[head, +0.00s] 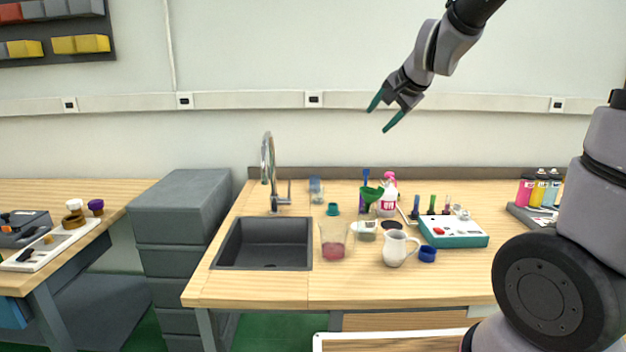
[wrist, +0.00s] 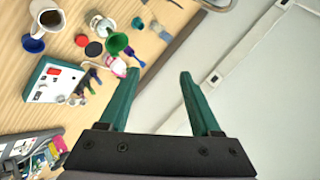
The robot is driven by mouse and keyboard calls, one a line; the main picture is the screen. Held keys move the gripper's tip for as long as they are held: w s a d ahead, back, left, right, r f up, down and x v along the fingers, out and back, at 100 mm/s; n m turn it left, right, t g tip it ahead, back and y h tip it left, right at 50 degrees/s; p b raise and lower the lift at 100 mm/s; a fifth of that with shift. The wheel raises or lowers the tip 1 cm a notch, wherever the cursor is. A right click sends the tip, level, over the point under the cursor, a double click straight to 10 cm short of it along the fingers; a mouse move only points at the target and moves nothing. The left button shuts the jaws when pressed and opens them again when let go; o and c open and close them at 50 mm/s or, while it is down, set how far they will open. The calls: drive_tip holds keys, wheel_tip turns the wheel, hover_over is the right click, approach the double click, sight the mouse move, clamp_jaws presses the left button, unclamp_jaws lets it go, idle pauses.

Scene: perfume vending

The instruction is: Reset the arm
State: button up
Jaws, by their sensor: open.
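My gripper (head: 383,118) is raised high above the workbench, in front of the wall, in the head view. Its two green fingers point down and to the left. They are spread apart with nothing between them. In the wrist view my gripper (wrist: 160,75) shows both fingers apart, with bench edge and wall behind them. No held thing shows in either view.
The wooden bench (head: 255,290) below holds a dark sink (head: 262,243), a tap (head: 268,170), a beaker (head: 334,245), a white jug (head: 398,248) and a teal-and-white device (head: 453,230). Colored bottles (head: 539,190) stand at the right. The air around my gripper is clear.

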drive_tip(key=s+d+r+n+g, duration=0.1)
drive_tip(key=s+d, duration=0.3)
drive_tip(key=s, duration=0.7)
drive_tip(key=s+d+r+n+g+h, duration=0.1)
drive_tip(key=s+d+n, duration=0.3)
drive_tip(key=s, duration=0.7)
drive_tip(key=shift+s+r, duration=0.2)
drive_tip(key=shift+r, duration=0.4)
